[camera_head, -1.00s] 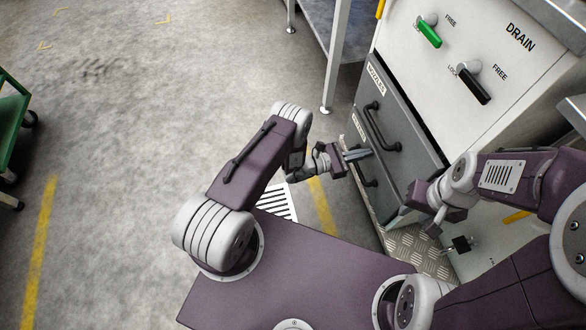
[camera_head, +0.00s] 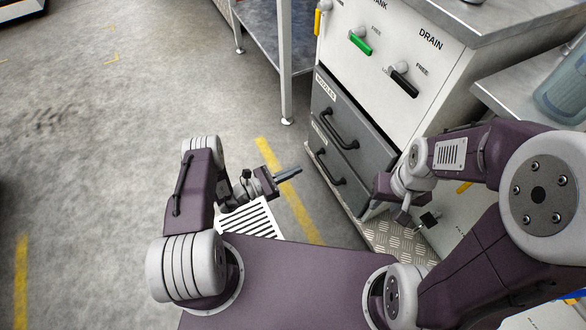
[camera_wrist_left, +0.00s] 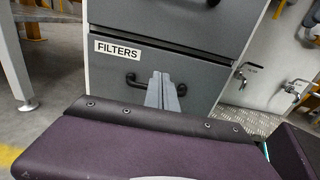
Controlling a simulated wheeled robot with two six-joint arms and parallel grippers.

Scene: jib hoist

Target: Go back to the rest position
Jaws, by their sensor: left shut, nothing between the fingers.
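My left gripper (camera_head: 288,174) is shut and empty. It is over the floor to the left of the grey drawers, apart from them. In the left wrist view its closed fingers (camera_wrist_left: 161,91) stand in front of the drawer labelled FILTERS (camera_wrist_left: 205,82) and overlap its black handle (camera_wrist_left: 136,82) in the picture. My right gripper (camera_head: 404,215) is folded close to the right side of the drawer cabinet. Its fingers are too unclear to tell whether they are open.
The cabinet has an upper drawer (camera_head: 333,95), a green lever (camera_head: 361,44) and a black lever (camera_head: 404,84). A metal table (camera_head: 287,90) stands behind. A blue-tinted container (camera_head: 563,95) is at right. Open floor (camera_head: 100,130) lies to the left.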

